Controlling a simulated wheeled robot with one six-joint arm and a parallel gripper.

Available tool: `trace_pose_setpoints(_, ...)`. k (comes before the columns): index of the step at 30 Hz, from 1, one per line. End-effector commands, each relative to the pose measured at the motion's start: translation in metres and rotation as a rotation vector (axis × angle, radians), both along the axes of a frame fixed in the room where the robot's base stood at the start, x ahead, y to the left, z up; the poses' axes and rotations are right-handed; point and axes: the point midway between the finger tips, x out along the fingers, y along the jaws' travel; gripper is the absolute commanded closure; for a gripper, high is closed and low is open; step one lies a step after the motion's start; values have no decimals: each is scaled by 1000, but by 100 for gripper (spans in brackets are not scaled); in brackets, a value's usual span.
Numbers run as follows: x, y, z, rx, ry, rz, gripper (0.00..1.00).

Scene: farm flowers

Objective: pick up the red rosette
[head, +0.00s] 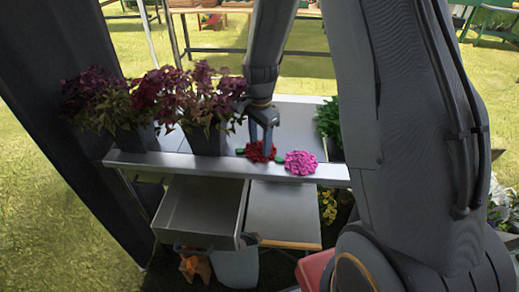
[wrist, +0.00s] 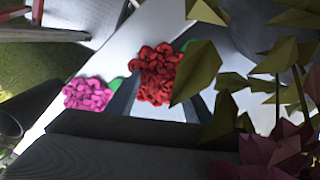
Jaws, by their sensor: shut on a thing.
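The red rosette (head: 258,152) is at the front part of the grey bench top, just left of a pink rosette (head: 301,163). My gripper (head: 264,142) points down over the red rosette and is shut on it. In the wrist view the red rosette (wrist: 157,75) shows between the fingers, with the pink rosette (wrist: 88,94) to its left. Leaves cover part of the right side of that view. I cannot tell whether the red rosette touches the bench.
Potted purple-leaved plants (head: 208,98) stand close on the left of my gripper. A green plant (head: 328,119) is on the right. An open drawer (head: 200,208) juts out below the bench top (head: 155,160). Grass lies around.

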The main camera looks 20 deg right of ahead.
Motion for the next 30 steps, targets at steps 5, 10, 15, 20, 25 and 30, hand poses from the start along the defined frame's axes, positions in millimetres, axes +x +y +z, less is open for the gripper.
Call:
trace_pose_setpoints(5, 0, 0, 0, 0, 0, 0, 74)
trace_pose_setpoints(10, 1, 0, 5, 0, -1, 0, 74)
trace_pose_setpoints(15, 2, 0, 27, 0, -5, 0, 74)
trace_pose_setpoints(20, 2, 0, 57, 0, -6, 0, 74)
trace_pose_setpoints(25, 2, 0, 84, 0, -4, 0, 74)
trace_pose_setpoints(30, 1, 0, 98, 0, -1, 0, 74)
